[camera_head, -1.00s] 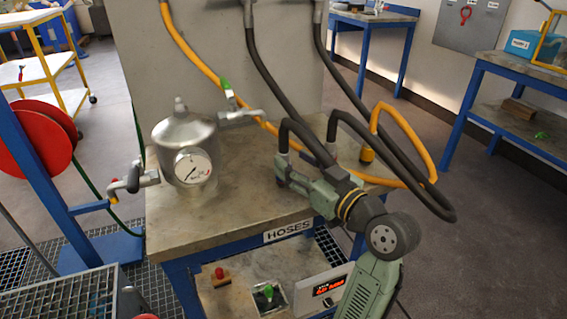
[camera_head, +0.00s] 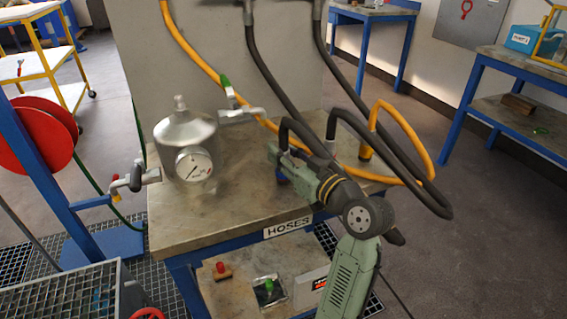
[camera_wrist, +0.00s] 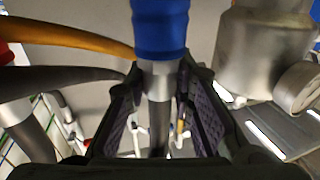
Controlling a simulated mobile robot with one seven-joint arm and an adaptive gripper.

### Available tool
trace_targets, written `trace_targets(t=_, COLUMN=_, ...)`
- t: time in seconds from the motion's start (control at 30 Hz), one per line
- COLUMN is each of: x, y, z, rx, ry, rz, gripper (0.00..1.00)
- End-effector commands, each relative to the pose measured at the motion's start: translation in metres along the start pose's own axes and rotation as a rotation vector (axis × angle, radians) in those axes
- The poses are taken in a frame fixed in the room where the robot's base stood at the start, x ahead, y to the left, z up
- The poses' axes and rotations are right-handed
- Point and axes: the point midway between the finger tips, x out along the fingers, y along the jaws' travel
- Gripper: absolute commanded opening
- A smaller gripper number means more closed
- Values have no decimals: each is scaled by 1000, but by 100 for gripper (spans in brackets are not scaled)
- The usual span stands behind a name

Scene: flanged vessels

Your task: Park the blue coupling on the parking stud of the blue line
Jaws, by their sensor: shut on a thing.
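My gripper (camera_head: 277,163) is shut on the blue coupling, low over the right part of the bench top. In the wrist view the coupling (camera_wrist: 160,28) shows a blue sleeve and a metal collar between the dark jaws (camera_wrist: 158,95). In the head view only a small dark blue part (camera_head: 282,177) shows below the jaws. A black hose (camera_head: 300,124) arches up from the held coupling and loops behind my arm. The parking stud of the blue line cannot be made out; I cannot tell whether the coupling touches anything below it.
A metal vessel (camera_head: 184,137) with a gauge (camera_head: 194,164) stands on the bench (camera_head: 232,209) left of my gripper. Another black hose (camera_head: 385,150) and a yellow hose (camera_head: 398,118) loop to the right. The bench front between vessel and gripper is clear.

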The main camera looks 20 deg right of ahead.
Motion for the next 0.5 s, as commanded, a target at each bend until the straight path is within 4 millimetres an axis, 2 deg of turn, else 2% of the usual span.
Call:
trace_targets(t=0.27, x=0, y=0, z=0, rx=0, ry=0, rz=0, gripper=0)
trace_targets(t=0.5, x=0, y=0, z=-1, rx=-1, ry=1, rz=0, gripper=0)
